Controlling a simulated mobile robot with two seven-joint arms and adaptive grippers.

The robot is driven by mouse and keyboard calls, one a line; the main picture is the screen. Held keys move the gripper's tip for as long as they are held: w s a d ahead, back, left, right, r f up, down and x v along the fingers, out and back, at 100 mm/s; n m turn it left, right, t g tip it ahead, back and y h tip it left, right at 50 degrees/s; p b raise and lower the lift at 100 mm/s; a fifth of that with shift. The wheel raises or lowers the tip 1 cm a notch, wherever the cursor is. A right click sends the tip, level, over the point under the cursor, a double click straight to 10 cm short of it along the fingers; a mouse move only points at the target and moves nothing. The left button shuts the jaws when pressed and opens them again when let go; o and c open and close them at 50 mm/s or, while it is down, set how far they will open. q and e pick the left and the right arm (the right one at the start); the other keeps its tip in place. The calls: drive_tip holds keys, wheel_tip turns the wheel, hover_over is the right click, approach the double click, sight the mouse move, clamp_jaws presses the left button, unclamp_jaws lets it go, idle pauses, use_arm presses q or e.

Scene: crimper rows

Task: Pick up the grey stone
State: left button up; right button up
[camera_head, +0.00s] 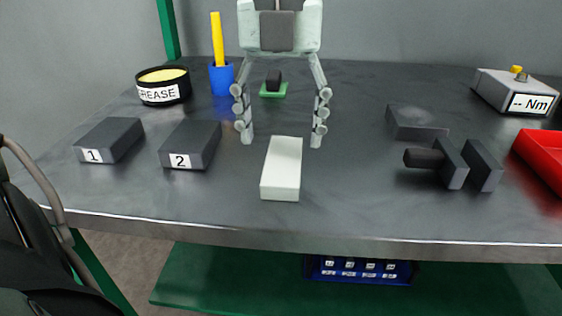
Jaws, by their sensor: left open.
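A pale grey oblong block (281,168), the likeliest grey stone, lies on the dark worktop (345,215) near the middle, its long side pointing away from me. My left gripper (282,140) hangs fingers down over the far end of the block. It is open and empty, one finger left and one right of the block, with gaps on both sides. I cannot tell how high the fingertips are above the worktop. My right gripper is not in view.
Dark blocks marked 1 (110,139) and 2 (191,145) lie left. A grease tin (162,86) and blue cup (221,79) stand behind. Right are a dark slab (415,122), a black tool (452,164), a red tray (542,158) and an Nm box (513,93).

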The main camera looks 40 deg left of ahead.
sight(284, 158)
use_arm(q)
drive_tip(key=f, duration=0.4)
drive_tip(key=shift+w+d+f, duration=0.1)
drive_tip(key=shift+d+f, duration=0.05)
drive_tip(key=shift+d, duration=0.05)
drive_tip(key=shift+c, duration=0.4)
clamp_jaws()
